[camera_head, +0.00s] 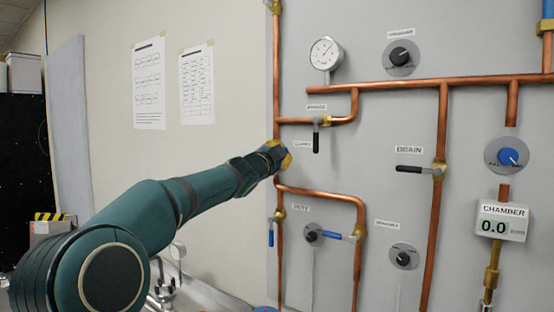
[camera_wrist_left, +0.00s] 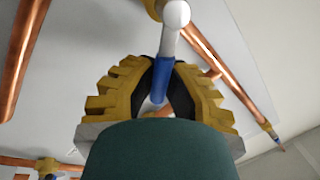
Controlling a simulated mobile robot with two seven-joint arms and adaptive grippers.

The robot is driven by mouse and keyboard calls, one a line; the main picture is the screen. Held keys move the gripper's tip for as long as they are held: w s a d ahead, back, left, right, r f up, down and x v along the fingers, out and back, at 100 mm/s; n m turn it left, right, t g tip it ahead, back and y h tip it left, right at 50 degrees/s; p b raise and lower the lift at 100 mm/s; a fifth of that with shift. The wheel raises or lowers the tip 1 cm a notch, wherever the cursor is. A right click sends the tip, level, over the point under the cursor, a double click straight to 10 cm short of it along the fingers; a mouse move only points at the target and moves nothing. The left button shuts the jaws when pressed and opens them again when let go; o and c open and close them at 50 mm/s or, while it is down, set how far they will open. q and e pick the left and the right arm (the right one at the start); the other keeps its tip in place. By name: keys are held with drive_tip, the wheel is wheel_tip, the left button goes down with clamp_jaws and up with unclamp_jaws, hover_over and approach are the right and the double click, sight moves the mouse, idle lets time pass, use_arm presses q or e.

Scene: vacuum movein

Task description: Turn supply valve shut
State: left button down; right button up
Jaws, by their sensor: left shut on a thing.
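My left gripper (camera_head: 280,157) reaches the left copper pipe of the wall panel and covers part of it, beside a small label (camera_head: 302,145) too blurred to read surely. In the left wrist view my yellow-fingered left gripper (camera_wrist_left: 163,68) is shut around a blue valve handle (camera_wrist_left: 161,82). The handle's pale arm runs up to a rounded grey end (camera_wrist_left: 176,14) beside brass fittings. In the head view this valve is hidden behind the gripper, so its lever angle there cannot be told. My right gripper is not in view.
The black drain lever (camera_head: 409,169) is horizontal. A gauge (camera_head: 326,54) and a chamber display reading 0.0 (camera_head: 501,222) are on the panel.

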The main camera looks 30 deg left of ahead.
use_arm(q)
drive_tip(key=shift+d+f+m+h+b, duration=0.15)
drive_tip(key=shift+f+m+h+b, duration=0.3)
drive_tip(key=shift+m, duration=0.95)
drive_tip(key=shift+d+f+m+h+b, duration=0.2)
drive_tip(key=shift+f+m+b, duration=0.35)
drive_tip(key=shift+m, duration=0.85)
drive_tip(key=shift+d+f+m+h+b, duration=0.15)
drive_tip(key=shift+f+m+h+b, duration=0.35)
drive_tip(key=shift+m, duration=0.9)
drive_tip(key=shift+f, duration=0.2)
drive_tip(key=c, duration=1)
unclamp_jaws()
drive_tip(key=shift+s, duration=0.15)
drive_tip(key=s, duration=0.4)
drive_tip(key=s+f, duration=0.1)
drive_tip(key=s, duration=0.2)
drive_tip(key=s+a+f, duration=0.1)
drive_tip(key=s, duration=0.3)
drive_tip(key=shift+s+f, duration=0.15)
drive_tip(key=shift+s, duration=0.15)
